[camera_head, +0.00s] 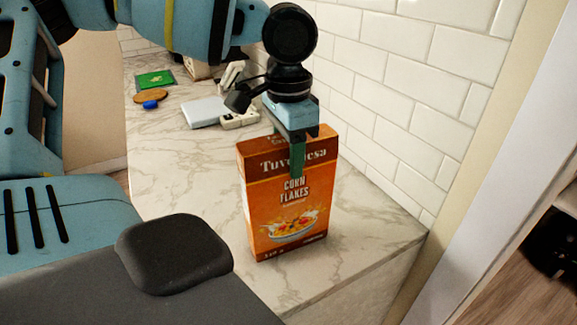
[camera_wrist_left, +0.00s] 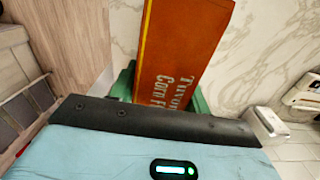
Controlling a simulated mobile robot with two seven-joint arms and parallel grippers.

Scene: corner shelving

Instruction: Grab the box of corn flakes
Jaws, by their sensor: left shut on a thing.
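The orange corn flakes box (camera_head: 290,205) stands upright on the marble counter, its printed front facing me in the head view. My left gripper (camera_head: 298,150) comes down from above and is shut on the upper part of the box, with one green finger across its front face. In the left wrist view the orange box (camera_wrist_left: 180,50) sits between the green fingers (camera_wrist_left: 165,90), which show on both sides of it. The finger behind the box is hidden in the head view. My right gripper is not in view.
The marble counter (camera_head: 365,215) has free room right of the box. Behind it lie a white flat item (camera_head: 203,112), a blue item (camera_head: 150,104), a round brown board (camera_head: 150,96) and a green packet (camera_head: 155,79). A white tiled wall (camera_head: 400,110) borders the counter on the right.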

